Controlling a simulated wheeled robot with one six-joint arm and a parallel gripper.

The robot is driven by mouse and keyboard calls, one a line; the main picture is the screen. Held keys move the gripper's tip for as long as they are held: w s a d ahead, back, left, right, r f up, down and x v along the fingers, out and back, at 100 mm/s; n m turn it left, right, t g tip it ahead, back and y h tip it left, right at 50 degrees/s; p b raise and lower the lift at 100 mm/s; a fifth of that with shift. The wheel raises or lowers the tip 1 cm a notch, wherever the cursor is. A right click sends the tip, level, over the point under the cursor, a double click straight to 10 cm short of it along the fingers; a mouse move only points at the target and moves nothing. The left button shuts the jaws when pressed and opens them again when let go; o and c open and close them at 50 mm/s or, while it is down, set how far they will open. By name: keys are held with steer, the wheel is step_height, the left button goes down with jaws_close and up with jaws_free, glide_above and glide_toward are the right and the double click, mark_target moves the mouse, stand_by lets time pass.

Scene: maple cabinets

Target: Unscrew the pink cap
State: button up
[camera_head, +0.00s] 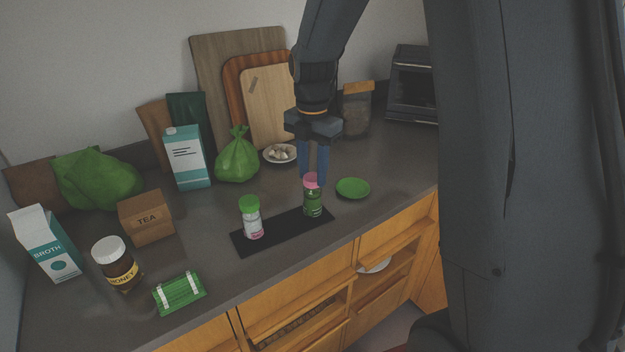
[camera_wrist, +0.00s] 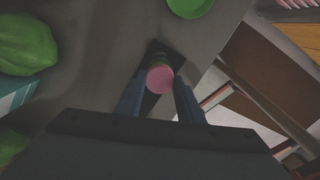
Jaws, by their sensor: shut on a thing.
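A green jar (camera_head: 313,203) with a pink cap (camera_head: 311,180) stands upright at the right end of a black mat (camera_head: 284,233). My gripper (camera_head: 313,181) points down over this jar, with its blue fingers on either side of the pink cap. In the wrist view the pink cap (camera_wrist: 160,79) lies between the two fingers (camera_wrist: 160,102), and the gripper is shut on it. The cap appears to sit on the jar. A white jar (camera_head: 252,222) with a green cap (camera_head: 249,203) stands on the left part of the mat.
A green saucer (camera_head: 353,188) lies right of the mat. A bowl of mushroom-like pieces (camera_head: 280,153), a green bag (camera_head: 237,158) and a carton (camera_head: 187,158) stand behind. Honey (camera_head: 117,264), a tea box (camera_head: 146,218) and a green case (camera_head: 179,292) are left. The counter's front edge is close to the mat.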

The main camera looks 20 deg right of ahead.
mark_target(312, 177)
steer(key=shift+n, duration=0.3)
steer(key=shift+n+p, duration=0.8)
steer(key=shift+n, duration=0.4)
steer(key=shift+n+p, duration=0.55)
steer(key=shift+n, duration=0.95)
steer(key=shift+r, duration=0.1)
steer(key=shift+r+p, duration=1.7)
steer(key=shift+r, duration=0.35)
steer(key=shift+f, duration=0.15)
